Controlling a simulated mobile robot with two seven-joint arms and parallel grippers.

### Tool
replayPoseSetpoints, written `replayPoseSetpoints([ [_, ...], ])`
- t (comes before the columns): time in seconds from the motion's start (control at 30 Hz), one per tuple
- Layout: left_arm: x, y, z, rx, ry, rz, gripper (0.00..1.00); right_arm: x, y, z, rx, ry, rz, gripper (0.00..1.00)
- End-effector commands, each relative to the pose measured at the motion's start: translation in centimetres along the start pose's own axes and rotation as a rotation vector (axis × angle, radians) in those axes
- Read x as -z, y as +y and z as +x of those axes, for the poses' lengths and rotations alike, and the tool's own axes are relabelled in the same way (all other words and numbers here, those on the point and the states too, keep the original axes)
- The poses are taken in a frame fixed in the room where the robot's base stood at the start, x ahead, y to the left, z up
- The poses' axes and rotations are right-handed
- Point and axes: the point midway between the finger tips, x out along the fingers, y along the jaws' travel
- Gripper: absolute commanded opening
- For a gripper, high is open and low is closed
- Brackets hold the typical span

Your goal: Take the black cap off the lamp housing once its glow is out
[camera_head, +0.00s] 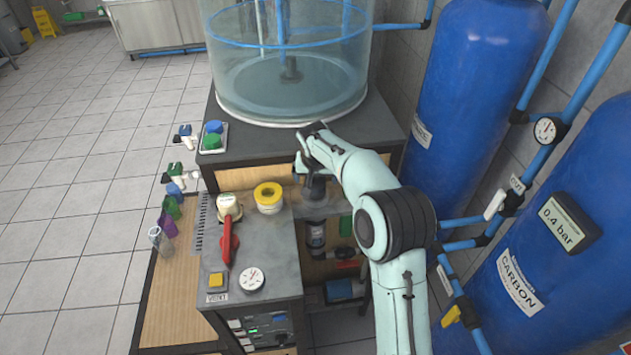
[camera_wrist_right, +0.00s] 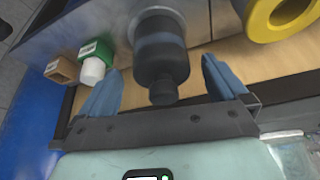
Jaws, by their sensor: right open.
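A dark upright cylinder, which looks like the lamp housing (camera_wrist_right: 160,45), is in the right wrist view, with the black cap (camera_wrist_right: 162,90) at its near end. I see no glow on it. My right gripper (camera_wrist_right: 160,68) is open, with one blue finger on each side of the dark cylinder and visible gaps between. In the head view my right gripper (camera_head: 304,160) is at the bench's back edge below the tank, and its arm hides part of that area. My left gripper is not in view.
A red-handled valve (camera_head: 229,240), a gauge (camera_head: 251,279) and a yellow button (camera_head: 216,280) are on the bench. A clear tank (camera_head: 290,75) stands behind; blue cylinders (camera_head: 470,90) stand at right.

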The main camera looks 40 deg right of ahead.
Motion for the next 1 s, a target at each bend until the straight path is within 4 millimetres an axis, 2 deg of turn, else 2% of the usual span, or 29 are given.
replayPoseSetpoints([
  [0.1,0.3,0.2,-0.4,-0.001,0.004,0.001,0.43,0.0,-0.1,1.8,-0.002,-0.003,0.0,0.99],
  [0.2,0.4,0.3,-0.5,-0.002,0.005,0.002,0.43,0.0,-0.1,2.7,0.0,-0.001,0.0,0.99],
  [0.47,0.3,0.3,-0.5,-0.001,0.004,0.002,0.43,0.0,-0.1,3.0,0.001,-0.001,0.0,0.99],
  [0.63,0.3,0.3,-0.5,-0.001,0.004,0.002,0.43,0.0,-0.1,3.0,0.001,-0.001,0.0,0.47],
  [0.67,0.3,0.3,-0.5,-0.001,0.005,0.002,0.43,0.0,-0.1,3.0,0.0,0.0,0.0,0.43],
  [1.0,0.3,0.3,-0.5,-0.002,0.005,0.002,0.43,0.0,-0.1,2.9,0.001,0.0,0.0,0.42],
])
